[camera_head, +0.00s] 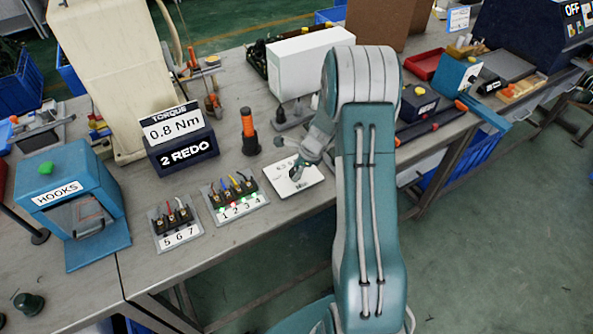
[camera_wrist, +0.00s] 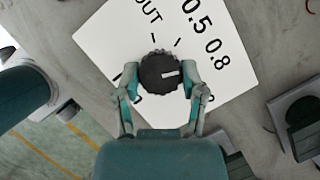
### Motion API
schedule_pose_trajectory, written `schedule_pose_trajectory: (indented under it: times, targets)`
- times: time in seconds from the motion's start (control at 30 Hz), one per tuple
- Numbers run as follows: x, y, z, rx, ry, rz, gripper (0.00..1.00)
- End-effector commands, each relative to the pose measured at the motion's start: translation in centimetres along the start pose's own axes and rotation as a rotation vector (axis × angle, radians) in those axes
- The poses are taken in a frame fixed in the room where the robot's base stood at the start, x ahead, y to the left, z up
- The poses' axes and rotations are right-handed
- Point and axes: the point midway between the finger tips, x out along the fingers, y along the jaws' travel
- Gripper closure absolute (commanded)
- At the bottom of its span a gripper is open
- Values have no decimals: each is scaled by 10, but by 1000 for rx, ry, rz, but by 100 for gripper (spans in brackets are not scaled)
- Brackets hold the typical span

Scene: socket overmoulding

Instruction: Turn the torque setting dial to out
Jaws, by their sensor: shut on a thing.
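The torque dial (camera_wrist: 156,66) is a round black knob with a ribbed edge on a white plate (camera_wrist: 112,40). In the wrist view its white pointer mark points to the right. "OUT" is printed up and to the left of the knob, "0.5" and "0.8" up and to the right. My gripper (camera_wrist: 160,82) is shut on the dial, one finger on each side. In the head view my gripper (camera_head: 297,170) is over the white plate (camera_head: 304,187), and the dial is mostly hidden. The torque display (camera_head: 174,128) reads 0.8 Nm, above a "2 REDO" sign.
Fixtures numbered 1 to 4 (camera_head: 236,208) and 5 to 7 (camera_head: 179,238) stand left of the plate. An orange and black driver (camera_head: 249,132) stands upright behind. A blue HOOKS box (camera_head: 62,170) is at the left. A white box (camera_head: 307,64) stands at the back.

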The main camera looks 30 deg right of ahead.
Motion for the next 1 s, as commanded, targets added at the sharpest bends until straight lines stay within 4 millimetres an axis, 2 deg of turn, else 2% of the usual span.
schedule_pose_trajectory:
  times: [0.37,1.0]
  targets:
    - [1,-2,0,-209,2,84,94]
    - [2,-4,2,-770,2,315,94]
